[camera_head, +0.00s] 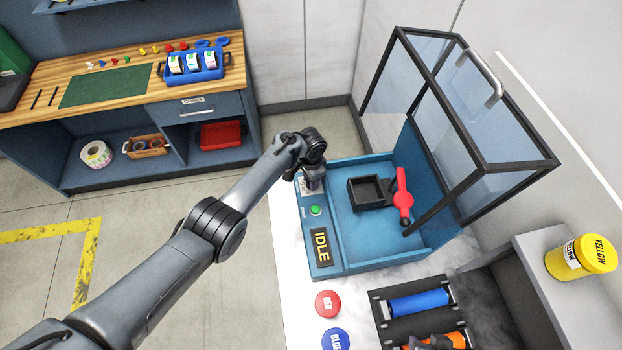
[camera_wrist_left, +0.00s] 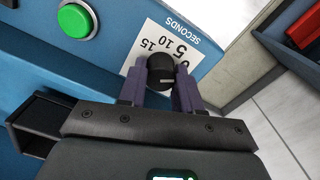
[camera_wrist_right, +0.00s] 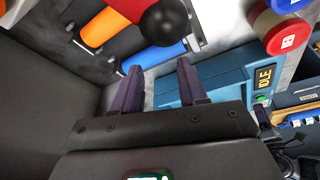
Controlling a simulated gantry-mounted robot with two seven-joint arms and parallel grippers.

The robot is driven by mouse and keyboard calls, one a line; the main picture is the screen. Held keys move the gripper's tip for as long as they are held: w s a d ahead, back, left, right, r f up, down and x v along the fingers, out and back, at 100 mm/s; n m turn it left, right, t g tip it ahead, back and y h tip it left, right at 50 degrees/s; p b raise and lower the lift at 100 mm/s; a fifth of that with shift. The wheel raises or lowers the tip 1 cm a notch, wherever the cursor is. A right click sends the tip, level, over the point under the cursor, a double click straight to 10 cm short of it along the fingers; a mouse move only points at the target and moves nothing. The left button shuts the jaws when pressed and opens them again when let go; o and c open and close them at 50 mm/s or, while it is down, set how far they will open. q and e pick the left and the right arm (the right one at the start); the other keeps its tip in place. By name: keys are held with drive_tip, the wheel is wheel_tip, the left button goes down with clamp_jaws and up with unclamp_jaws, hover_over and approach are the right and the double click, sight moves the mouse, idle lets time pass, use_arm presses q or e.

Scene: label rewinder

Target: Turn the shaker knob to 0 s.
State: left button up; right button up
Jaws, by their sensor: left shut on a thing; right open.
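The shaker knob (camera_wrist_left: 162,70) is a round black knob on the blue machine (camera_head: 385,245), over a white dial plate (camera_wrist_left: 177,48) marked 5, 10, 15 and SECONDS. I see no 0; part of the dial is hidden by the knob and fingers. The knob has a small pale mark, and I cannot tell which number it is set to. My left gripper (camera_head: 314,183) is shut on the knob, one finger on each side. My right gripper (camera_wrist_right: 160,66) is open and empty, seen in its own wrist view.
A green button (camera_head: 315,210) and an IDLE display (camera_head: 321,247) share the panel. A black tray (camera_head: 370,191) and a red lever (camera_head: 403,193) stand on the machine under a raised clear hood (camera_head: 450,110). Red (camera_head: 328,303) and blue (camera_head: 336,341) lidded jars stand in front.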

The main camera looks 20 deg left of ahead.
use_arm(q)
drive_tip(key=shift+m, duration=0.3)
drive_tip(key=o, duration=0.8)
drive_tip(key=shift+c, duration=0.2)
drive_tip(key=shift+r+p, duration=0.3)
drive_tip(key=shift+r, duration=0.2)
wheel_tip(320, 180, up, 10)
drive_tip(key=p, duration=0.2)
drive_tip(key=shift+p, duration=0.4)
drive_tip(key=shift+f, duration=0.15)
